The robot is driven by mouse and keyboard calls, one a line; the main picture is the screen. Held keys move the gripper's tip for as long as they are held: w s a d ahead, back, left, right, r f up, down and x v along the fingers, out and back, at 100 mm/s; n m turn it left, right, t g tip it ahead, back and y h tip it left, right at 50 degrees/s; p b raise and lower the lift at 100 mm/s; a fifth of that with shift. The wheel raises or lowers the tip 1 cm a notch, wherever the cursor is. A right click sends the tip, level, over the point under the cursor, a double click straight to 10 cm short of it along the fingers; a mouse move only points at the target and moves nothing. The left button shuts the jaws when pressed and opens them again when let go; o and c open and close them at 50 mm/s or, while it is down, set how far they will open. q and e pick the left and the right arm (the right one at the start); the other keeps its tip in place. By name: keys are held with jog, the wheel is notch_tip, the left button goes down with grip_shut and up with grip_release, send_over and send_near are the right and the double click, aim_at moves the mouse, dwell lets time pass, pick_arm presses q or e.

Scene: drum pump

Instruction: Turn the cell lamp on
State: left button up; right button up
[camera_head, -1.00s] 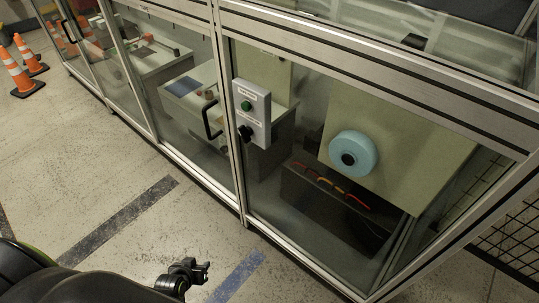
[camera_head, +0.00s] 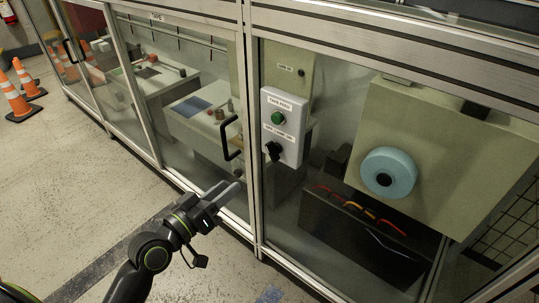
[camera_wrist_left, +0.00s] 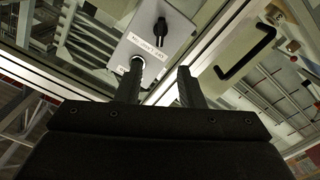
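A pale grey control box (camera_head: 284,126) is fixed on the cell's post, with a green button (camera_head: 278,118) above and a black rotary knob (camera_head: 273,151) below. In the left wrist view the box (camera_wrist_left: 172,58) appears upside down, with the knob (camera_wrist_left: 160,31) at top and the button (camera_wrist_left: 138,62) partly behind a finger. My left gripper (camera_head: 224,191) is open and empty, below and left of the box, apart from it. Its two fingers (camera_wrist_left: 159,88) are spread in the wrist view. My right gripper is out of view.
A black door handle (camera_head: 231,138) sticks out just left of the box. Glass panels and metal posts (camera_head: 252,190) form the cell wall. Behind the glass are a blue round part (camera_head: 388,174) and a dark bin (camera_head: 345,235). Orange cones (camera_head: 13,95) stand far left on open floor.

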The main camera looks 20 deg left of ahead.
aim_at(269, 154)
pick_arm(q)
jog(key=x, duration=1.6)
jog(key=shift+w, duration=0.25)
jog(key=c, duration=0.7)
